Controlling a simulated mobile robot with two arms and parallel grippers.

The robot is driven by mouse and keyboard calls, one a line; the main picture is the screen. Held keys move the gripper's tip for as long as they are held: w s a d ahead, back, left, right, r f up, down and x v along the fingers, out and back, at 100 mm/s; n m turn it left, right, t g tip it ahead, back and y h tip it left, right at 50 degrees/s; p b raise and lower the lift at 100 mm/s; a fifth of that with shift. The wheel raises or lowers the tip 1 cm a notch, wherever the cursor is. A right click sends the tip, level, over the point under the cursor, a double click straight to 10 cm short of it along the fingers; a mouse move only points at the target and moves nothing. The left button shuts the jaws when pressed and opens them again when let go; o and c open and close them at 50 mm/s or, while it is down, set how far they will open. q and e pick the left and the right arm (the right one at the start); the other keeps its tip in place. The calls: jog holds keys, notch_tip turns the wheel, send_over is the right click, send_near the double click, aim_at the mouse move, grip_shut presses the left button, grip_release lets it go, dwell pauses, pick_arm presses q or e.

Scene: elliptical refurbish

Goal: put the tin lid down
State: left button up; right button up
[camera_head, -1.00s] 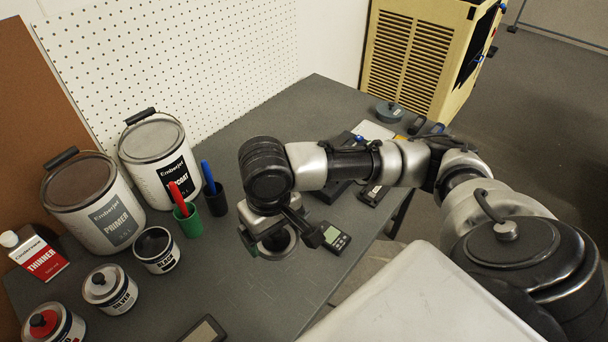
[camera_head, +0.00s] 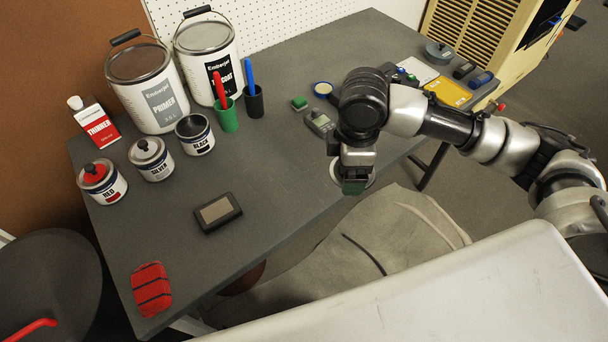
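My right gripper (camera_head: 355,184) comes in from the right and hangs at the table's front edge, in front of the small meter. It is shut on a round disc with a pale rim, apparently the tin lid (camera_head: 336,176), mostly hidden behind the fingers. The black tin (camera_head: 195,135) stands upright with a dark, open-looking top. The silver tin (camera_head: 151,159) and the red tin (camera_head: 102,182) stand to its left with knobbed tops. My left gripper is not in view.
Primer (camera_head: 149,88) and topcoat (camera_head: 210,62) pails, a thinner can (camera_head: 94,123) and green (camera_head: 226,116) and dark (camera_head: 253,102) marker cups stand behind. A dark scale (camera_head: 217,212), red block (camera_head: 151,290) and meter (camera_head: 320,123) lie on the table (camera_head: 275,165). Its middle is clear.

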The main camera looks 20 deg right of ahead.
jog(key=n, duration=0.2)
jog(key=f+n, duration=0.1)
jog(key=n, duration=0.1)
jog(key=w+n+b, duration=0.1)
jog(key=n, duration=0.1)
jog(key=shift+w+d+f, duration=0.1)
jog(key=shift+d+f, duration=0.1)
jog(key=shift+d, duration=0.2)
jog(key=shift+w+n, duration=0.1)
jog(key=shift+n, duration=0.7)
jog(key=shift+w+d+f+n, duration=0.1)
jog(key=shift+d+f+n, duration=0.05)
jog(key=shift+n, duration=0.65)
jog(key=shift+w+f, duration=0.15)
jog(key=shift+w, duration=0.05)
jog(key=b, duration=0.2)
send_over(302, 175)
notch_tip(302, 175, down, 7)
jog(key=shift+r, duration=0.15)
notch_tip(302, 175, down, 4)
jog(key=shift+f, duration=0.1)
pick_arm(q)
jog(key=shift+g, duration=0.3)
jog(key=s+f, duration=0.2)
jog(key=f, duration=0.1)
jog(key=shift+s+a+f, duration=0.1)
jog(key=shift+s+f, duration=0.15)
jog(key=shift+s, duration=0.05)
